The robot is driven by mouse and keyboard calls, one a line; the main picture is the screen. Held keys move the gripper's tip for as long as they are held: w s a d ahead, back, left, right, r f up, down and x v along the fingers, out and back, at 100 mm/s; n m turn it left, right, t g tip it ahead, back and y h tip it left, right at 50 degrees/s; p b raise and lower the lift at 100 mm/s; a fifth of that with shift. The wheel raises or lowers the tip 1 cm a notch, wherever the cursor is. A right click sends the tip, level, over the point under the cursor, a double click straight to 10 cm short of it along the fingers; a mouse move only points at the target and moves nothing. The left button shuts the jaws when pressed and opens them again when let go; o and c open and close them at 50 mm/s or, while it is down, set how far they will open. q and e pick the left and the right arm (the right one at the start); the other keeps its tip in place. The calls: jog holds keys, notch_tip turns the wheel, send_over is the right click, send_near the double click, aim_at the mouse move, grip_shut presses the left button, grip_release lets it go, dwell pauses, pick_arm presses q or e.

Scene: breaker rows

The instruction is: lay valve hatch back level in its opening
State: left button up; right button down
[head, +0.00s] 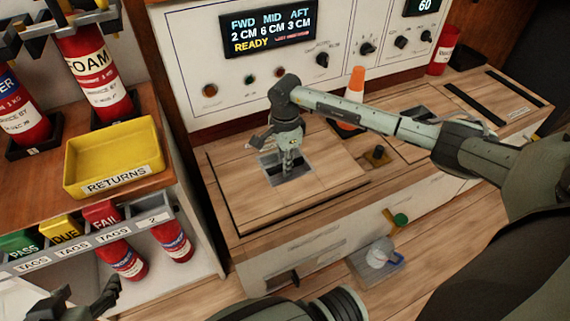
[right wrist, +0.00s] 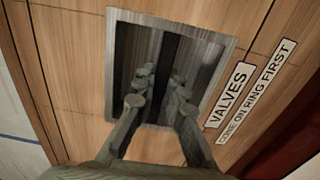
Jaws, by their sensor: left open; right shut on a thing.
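The valve hatch (head: 238,190) is a wooden panel on the low cabinet, with a metal recess in its middle. My right gripper (head: 287,168) reaches down into that recess and is shut on the hatch's pull. In the right wrist view the fingers (right wrist: 161,104) stand inside the metal-framed recess of the hatch (right wrist: 75,60), beside a "VALVES" label (right wrist: 228,95); the pull itself is hard to make out. A dark gap shows along the hatch's left and front edges; I cannot tell whether it is fully level. My left gripper (head: 88,297) is open and empty at the lower left.
A yellow returns tray (head: 118,157) and extinguishers (head: 92,75) stand at left. An orange cone (head: 354,85) and a red canister (head: 444,48) stand behind my right arm. A control panel (head: 190,50) rises behind.

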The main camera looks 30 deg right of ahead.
jog(key=shift+w+f+b, duration=0.1)
jog(key=shift+f+b, duration=0.35)
jog(key=shift+f, duration=0.1)
jog(key=c, duration=1.5)
grip_release()
jog(key=shift+s+f, duration=0.2)
notch_tip(320, 180, up, 12)
jog(key=shift+w+r, duration=0.15)
jog(key=shift+r, duration=0.05)
